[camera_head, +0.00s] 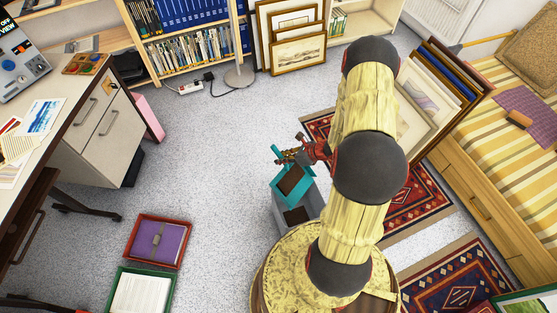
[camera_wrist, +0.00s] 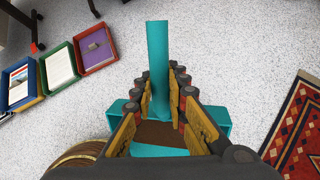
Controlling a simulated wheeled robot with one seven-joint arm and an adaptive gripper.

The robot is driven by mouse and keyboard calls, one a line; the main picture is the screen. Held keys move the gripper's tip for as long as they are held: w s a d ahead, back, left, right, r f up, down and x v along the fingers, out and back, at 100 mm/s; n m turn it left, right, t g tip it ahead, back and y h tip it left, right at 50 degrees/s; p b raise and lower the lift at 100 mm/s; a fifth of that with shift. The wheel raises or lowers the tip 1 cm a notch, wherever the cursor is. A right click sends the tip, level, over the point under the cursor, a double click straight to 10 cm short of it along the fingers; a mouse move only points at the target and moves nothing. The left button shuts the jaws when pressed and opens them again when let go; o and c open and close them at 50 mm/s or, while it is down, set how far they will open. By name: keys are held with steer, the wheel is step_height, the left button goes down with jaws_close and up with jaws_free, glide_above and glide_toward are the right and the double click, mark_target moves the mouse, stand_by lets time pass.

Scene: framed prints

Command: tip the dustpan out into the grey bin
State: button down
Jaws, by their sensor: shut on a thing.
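The teal dustpan (camera_head: 278,190) is in the head view, with brown matter (camera_head: 291,179) in its pan. It is over the back part of the grey bin (camera_head: 312,200); I cannot tell how far it is tilted. A brown patch (camera_head: 296,216) shows inside the bin. My gripper (camera_head: 303,153) is behind the pan, partly hidden by my arm. In the wrist view my gripper (camera_wrist: 161,88) is shut on the teal handle (camera_wrist: 158,45), and the pan with brown matter (camera_wrist: 160,133) shows between and below the fingers. I cannot make out the bin there.
A red tray (camera_head: 142,250) and a green tray (camera_head: 127,292) lie on the floor at left, near the desk (camera_head: 95,130). Patterned rugs (camera_head: 420,200) and leaning framed prints (camera_head: 425,110) are at right. The speckled floor left of the bin is clear.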

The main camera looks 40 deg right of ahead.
steer(key=shift+s+d+r+t+y, duration=0.25)
steer(key=shift+s+r+t, duration=0.25)
steer(key=shift+s, duration=0.2)
steer(key=shift+s+d+r+t+y, duration=0.2)
steer(key=shift+s+r+t, duration=0.25)
steer(key=shift+s, duration=0.25)
stand_by(1.6)
